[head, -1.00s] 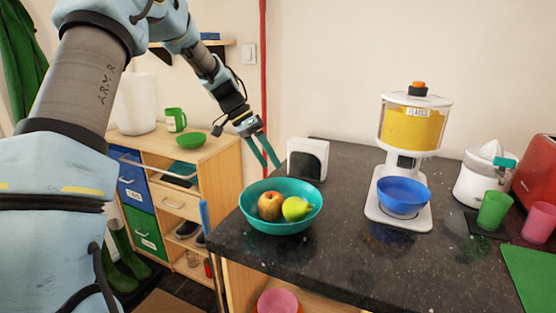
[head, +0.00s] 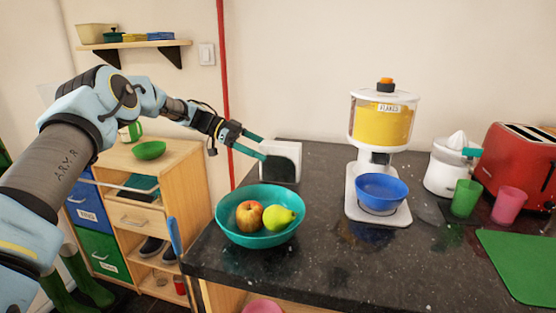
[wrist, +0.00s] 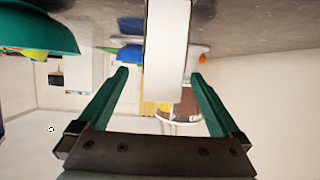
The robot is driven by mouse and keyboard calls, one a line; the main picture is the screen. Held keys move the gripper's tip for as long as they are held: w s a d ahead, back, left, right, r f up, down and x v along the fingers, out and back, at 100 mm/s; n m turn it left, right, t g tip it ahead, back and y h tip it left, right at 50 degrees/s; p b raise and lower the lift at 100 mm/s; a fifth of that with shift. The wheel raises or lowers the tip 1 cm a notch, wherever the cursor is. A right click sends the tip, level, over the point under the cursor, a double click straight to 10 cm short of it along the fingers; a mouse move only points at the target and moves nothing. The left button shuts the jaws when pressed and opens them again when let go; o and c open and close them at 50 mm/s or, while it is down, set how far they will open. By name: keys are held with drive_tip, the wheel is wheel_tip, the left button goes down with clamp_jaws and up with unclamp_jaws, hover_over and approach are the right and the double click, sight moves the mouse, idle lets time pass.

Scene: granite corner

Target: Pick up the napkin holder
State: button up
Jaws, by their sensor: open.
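The napkin holder (head: 281,161) is a white block with a dark front face, standing upright on the dark counter behind the teal bowl in the head view. In the wrist view its pale narrow side (wrist: 168,50) shows between the two green fingers. My gripper (head: 264,147) is open at the holder's left side, with fingers pointing right. In the wrist view a gap shows between each fingertip and the holder; my gripper (wrist: 160,73) is not shut on it. Whether the fingertips reach past its near edge, I cannot tell.
The teal bowl (head: 233,228) with an apple and a green-yellow fruit stands just in front of the holder. A cereal dispenser (head: 380,130) with a blue bowl (head: 382,190) stands to the right. The wall (head: 310,80) is close behind. Counter between holder and dispenser is clear.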

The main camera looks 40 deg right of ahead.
sight(280, 158)
drive_tip(key=shift+s+d+f, duration=0.25)
drive_tip(key=shift+s+d, duration=0.05)
drive_tip(key=shift+s, duration=0.15)
drive_tip(key=p+x, duration=0.3)
drive_tip(key=x, duration=0.1)
drive_tip(key=shift+s+d+f+p, duration=0.1)
drive_tip(key=shift+s+d+p, duration=0.05)
drive_tip(key=shift+d+p, duration=0.15)
drive_tip(key=shift+s+d+f, duration=0.1)
drive_tip(key=shift+s+f, duration=0.05)
drive_tip(key=shift+f, duration=0.1)
clamp_jaws()
